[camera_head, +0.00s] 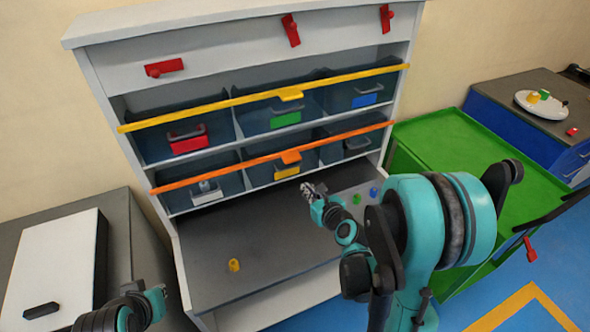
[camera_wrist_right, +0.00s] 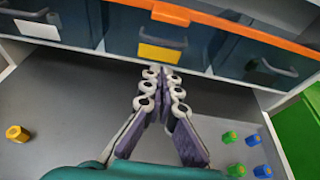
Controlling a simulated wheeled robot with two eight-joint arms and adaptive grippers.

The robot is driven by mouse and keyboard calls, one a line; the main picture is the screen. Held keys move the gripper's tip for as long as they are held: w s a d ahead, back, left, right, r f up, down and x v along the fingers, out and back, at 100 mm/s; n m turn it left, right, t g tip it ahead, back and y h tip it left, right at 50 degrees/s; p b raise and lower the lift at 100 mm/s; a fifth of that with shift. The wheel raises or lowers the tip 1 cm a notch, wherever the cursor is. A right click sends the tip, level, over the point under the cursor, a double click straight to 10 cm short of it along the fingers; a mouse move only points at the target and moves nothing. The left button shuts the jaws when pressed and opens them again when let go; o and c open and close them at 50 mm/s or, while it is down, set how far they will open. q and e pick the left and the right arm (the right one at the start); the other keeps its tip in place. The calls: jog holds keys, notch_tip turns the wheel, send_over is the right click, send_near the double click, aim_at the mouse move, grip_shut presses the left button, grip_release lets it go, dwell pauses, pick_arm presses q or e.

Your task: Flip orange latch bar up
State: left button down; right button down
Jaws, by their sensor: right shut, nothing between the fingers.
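The orange latch bar (camera_head: 250,162) runs across the front of the lower row of bins in the head view, with an orange tab (camera_head: 291,157) near its middle. In the right wrist view the bar (camera_wrist_right: 235,30) crosses the top, and its tab (camera_wrist_right: 171,14) sits above the yellow-labelled bin. My right gripper (camera_head: 308,188) is shut and empty, in front of and below the bar, apart from it. In the wrist view its fingertips (camera_wrist_right: 162,74) point at the bins, just below the yellow label. My left gripper (camera_head: 157,292) is at the lower left, far from the bar; its jaws are unclear.
A yellow latch bar (camera_head: 260,95) crosses the upper bin row. A yellow piece (camera_head: 234,265) and several green and blue pieces (camera_wrist_right: 252,140) lie on the grey shelf (camera_head: 265,235). A green cart (camera_head: 450,140) stands right; a grey table (camera_head: 120,240) stands left.

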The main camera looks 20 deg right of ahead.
dwell(0.3)
jog(key=d+b+x, duration=0.1)
jog(key=b+x, duration=0.2)
jog(key=x, duration=0.7)
jog(key=r, duration=0.2)
jog(key=a+r, duration=0.1)
jog(key=shift+r, duration=0.4)
notch_tip(320, 180, up, 7)
jog(key=p, duration=0.5)
send_over(290, 156)
jog(key=s, duration=0.4)
jog(key=shift+w+d, duration=0.1)
jog(key=shift+d, duration=0.2)
jog(key=shift+f, duration=0.1)
